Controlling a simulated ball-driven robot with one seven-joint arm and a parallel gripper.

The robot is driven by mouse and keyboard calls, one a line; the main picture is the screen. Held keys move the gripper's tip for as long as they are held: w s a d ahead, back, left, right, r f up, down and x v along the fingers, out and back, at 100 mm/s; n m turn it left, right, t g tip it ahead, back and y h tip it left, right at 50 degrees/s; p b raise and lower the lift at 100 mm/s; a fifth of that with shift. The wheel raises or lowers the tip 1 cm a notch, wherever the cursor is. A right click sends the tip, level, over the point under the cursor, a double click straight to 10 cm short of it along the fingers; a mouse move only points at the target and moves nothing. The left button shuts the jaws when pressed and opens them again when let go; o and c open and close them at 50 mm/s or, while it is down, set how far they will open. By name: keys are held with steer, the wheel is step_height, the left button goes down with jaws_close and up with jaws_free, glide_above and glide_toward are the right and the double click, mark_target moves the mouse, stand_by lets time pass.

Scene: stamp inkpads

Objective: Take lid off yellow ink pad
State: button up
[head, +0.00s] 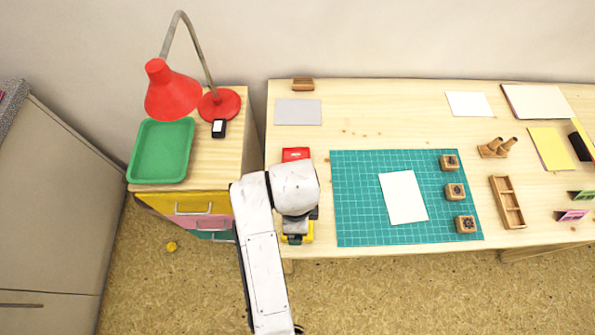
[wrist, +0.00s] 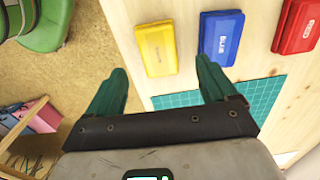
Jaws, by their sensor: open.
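The yellow ink pad (wrist: 156,48) lies flat on the table near its left edge and appears closed, with its yellow lid on top. In the head view it only partly shows (head: 307,232), beneath my gripper (head: 297,239). In the wrist view my gripper (wrist: 161,66) is open, with its two green fingers apart and nothing between them. The yellow pad appears ahead of the fingertips, between their lines. I cannot tell the height gap.
A blue ink pad (wrist: 221,36) and a red ink pad (wrist: 304,25) lie beside the yellow one. A green cutting mat (head: 354,218) with paper and several stamps is to the right. A drawer cabinet (head: 236,144) with a green tray (head: 162,150) and red lamp (head: 172,95) stands left.

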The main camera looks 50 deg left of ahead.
steer(key=shift+d+f+p, duration=0.2)
steer(key=shift+f+p, duration=0.15)
steer(key=shift+f, duration=2.5)
steer(key=c, duration=1.1)
steer(key=shift+r, duration=0.1)
steer(key=shift+w+r, duration=0.1)
steer(key=shift+r, duration=0.35)
step_height(320, 180, up, 2)
steer(key=shift+d+r+b, duration=0.15)
steer(key=shift+r+b, duration=0.1)
steer(key=shift+b, duration=0.05)
steer(key=s+d+r+p, duration=0.1)
steer(key=s+d+r, duration=0.2)
steer(key=s+d+r+p, duration=0.1)
steer(key=s+d+r, duration=0.2)
steer(key=d, duration=0.1)
steer(key=s+d+r+p, duration=0.2)
steer(key=s+d+r, duration=0.1)
steer(key=shift+s+d+r, duration=0.1)
steer(key=shift+d+r, duration=0.1)
steer(key=shift+r, duration=0.05)
